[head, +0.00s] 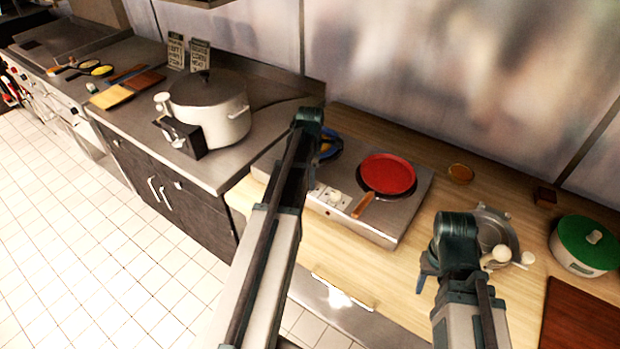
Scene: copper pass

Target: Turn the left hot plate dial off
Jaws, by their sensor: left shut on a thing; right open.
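The hot plate (398,222) is a steel unit with two burners on the wooden counter. A red pan (388,173) with a wooden handle sits on its right burner; a blue pan (330,146) on the left burner is partly behind my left arm. The right dial (337,199) shows on the front panel. My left gripper (309,180) reaches down to the left end of that panel and is shut on the left dial, which is mostly hidden by my arm. The dial's setting cannot be read. My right gripper (425,278) is open and empty above the counter, right of the hot plate.
A metal strainer (492,232) lies behind my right gripper, with pale round knobs beside it. A green-lidded pot (585,246) and a brown board (582,318) are at right. A large lidded pot (222,118) stands on the left counter. Bare wood lies in front of the hot plate.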

